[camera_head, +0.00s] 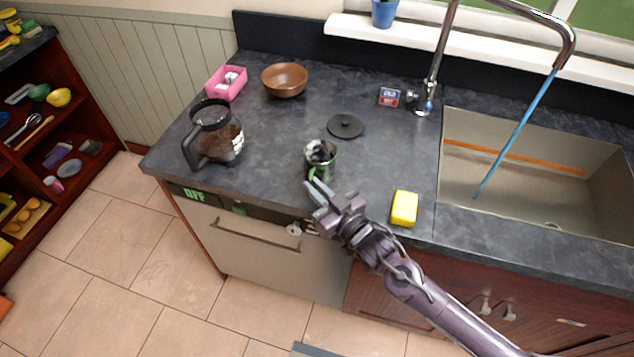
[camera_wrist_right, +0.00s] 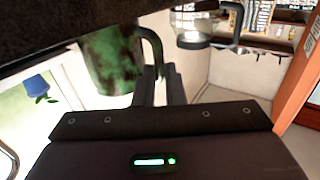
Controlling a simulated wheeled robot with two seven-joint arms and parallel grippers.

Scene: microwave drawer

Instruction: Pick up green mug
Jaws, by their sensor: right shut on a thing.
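The green mug (camera_head: 321,158) stands near the counter's front edge in the head view, with its handle toward my right gripper. Its inside looks dark and white. My right gripper (camera_head: 316,190) reaches in from the lower right and is shut on the mug's handle. In the right wrist view the mug's green side (camera_wrist_right: 112,62) fills the upper left, and its handle (camera_wrist_right: 152,52) runs down between the fingers (camera_wrist_right: 162,84). I cannot tell whether the mug's base touches the counter. My left gripper is not in view.
A glass coffee pot (camera_head: 216,135) stands left of the mug. A dark round lid (camera_head: 345,126) lies behind it, and a yellow sponge (camera_head: 404,208) lies to the right. A brown bowl (camera_head: 284,80) and pink box (camera_head: 227,83) are farther back. The sink (camera_head: 540,185) is at right.

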